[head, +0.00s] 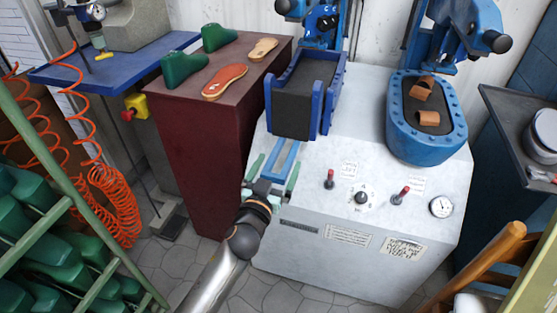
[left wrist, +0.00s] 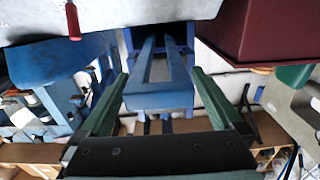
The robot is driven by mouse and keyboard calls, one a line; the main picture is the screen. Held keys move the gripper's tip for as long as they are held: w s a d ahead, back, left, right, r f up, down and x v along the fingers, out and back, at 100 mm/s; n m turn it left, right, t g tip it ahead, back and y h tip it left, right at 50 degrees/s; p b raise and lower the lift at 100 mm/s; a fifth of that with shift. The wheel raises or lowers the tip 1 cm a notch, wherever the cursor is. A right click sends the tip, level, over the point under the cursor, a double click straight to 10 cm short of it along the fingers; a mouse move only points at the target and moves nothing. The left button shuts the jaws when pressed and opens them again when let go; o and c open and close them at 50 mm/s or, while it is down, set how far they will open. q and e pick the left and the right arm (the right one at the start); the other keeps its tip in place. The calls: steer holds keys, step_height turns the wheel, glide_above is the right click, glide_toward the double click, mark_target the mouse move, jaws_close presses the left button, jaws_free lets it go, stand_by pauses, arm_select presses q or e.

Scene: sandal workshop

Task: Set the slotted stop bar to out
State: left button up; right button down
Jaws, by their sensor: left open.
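The slotted stop bar (head: 281,158) is a blue bar with a long slot. It sticks out from the front of the blue frame (head: 322,122) of the left press toward me. My left gripper (head: 274,172) is open, with one green finger on each side of the bar's front end. In the left wrist view the bar (left wrist: 158,100) lies between the spread fingers of my gripper (left wrist: 160,75), with a visible gap on both sides. The wrist view shows the bar's closed cross end nearest the palm. My right gripper is not in view.
The white machine top carries two red-handled switches (head: 329,179), a black knob (head: 361,198) and a gauge (head: 441,207). A maroon cabinet (head: 190,150) with green lasts and soles stands close on the left. A blue tray (head: 427,147) with leather pieces is at right.

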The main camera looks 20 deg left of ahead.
arm_select(q)
jaws_close()
stand_by(0.9)
